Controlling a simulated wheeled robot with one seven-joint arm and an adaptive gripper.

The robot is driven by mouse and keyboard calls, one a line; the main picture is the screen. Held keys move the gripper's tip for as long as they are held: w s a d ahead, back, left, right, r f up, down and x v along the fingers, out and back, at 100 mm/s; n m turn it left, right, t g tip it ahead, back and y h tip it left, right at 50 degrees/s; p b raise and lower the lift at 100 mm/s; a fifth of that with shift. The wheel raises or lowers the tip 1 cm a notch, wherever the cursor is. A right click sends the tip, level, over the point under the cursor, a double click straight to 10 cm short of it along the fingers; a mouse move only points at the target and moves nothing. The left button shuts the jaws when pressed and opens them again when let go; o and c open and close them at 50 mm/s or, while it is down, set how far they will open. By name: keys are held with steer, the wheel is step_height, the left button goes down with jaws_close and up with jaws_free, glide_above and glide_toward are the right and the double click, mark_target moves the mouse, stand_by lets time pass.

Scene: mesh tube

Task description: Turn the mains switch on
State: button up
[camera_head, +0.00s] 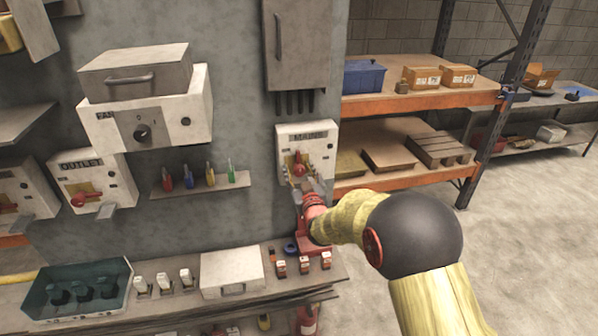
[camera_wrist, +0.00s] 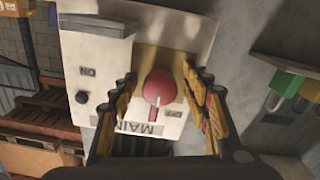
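The mains switch panel (camera_head: 322,147) is a white box marked MAINS on the grey wall, at the centre of the head view. In the wrist view the panel (camera_wrist: 188,32) is upside down, with ON at the left and OFF at the right. Its red round knob (camera_wrist: 158,85) has a pale pointer line and a red stem toward the MAINS label. My gripper (camera_wrist: 158,74) is open, one finger on each side of the knob, with gaps showing. In the head view my gripper (camera_head: 310,188) is in front of the panel's lower part and partly hides it.
A workbench (camera_head: 185,301) runs below. Orange-beamed shelving (camera_head: 410,103) stands at the right; the floor there is clear.

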steer(key=shift+c, duration=1.1)
steer(key=c, duration=0.7)
steer(key=shift+c, duration=0.9)
steer(key=shift+f+m+b, duration=0.1)
steer(key=shift+m+b, duration=0.2)
steer(key=shift+b, duration=0.2)
steer(key=m+b, duration=0.1)
steer(key=b, duration=0.2)
steer(key=shift+f+m, duration=0.1)
steer(key=shift+m, duration=0.3)
steer(key=m+b, duration=0.5)
steer(key=b, duration=0.1)
steer(key=m+b, duration=0.5)
steer(key=b, duration=0.1)
steer(key=shift+m, duration=0.4)
steer(key=m+b, duration=0.3)
steer(key=m, duration=0.1)
steer(key=shift+m, duration=0.3)
steer(key=shift+b, duration=0.3)
